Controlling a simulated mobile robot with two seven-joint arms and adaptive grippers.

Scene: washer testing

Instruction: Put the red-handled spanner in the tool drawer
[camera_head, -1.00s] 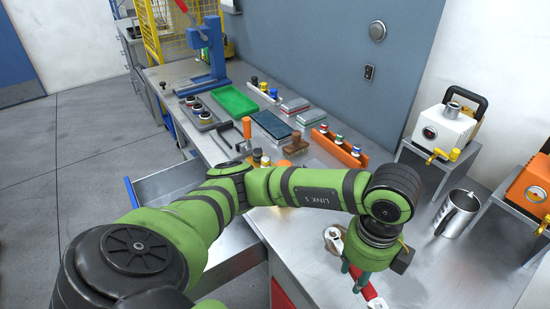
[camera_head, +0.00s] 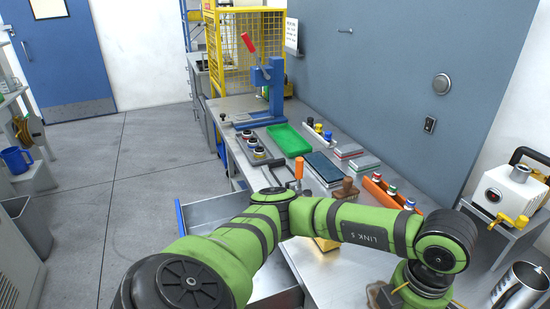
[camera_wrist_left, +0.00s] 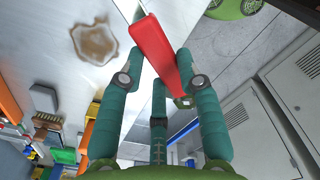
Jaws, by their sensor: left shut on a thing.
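The red-handled spanner shows in the left wrist view as a red handle (camera_wrist_left: 158,52) between the teal fingers of my left gripper (camera_wrist_left: 160,68). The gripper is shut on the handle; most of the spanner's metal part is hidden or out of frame. In the head view my left arm reaches over the bench to the lower right, and its fingers and the spanner are below the frame. An open metal drawer (camera_head: 204,211) juts from the bench's left side, partly hidden behind my left arm. My right gripper is not in view.
A brown stain (camera_wrist_left: 95,42) marks the bench near the gripper. A green tray (camera_head: 289,140), an orange rack (camera_head: 388,194) and a blue press (camera_head: 272,88) stand along the bench. A metal jug (camera_head: 520,288) is at the lower right. Open floor lies left of the drawer.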

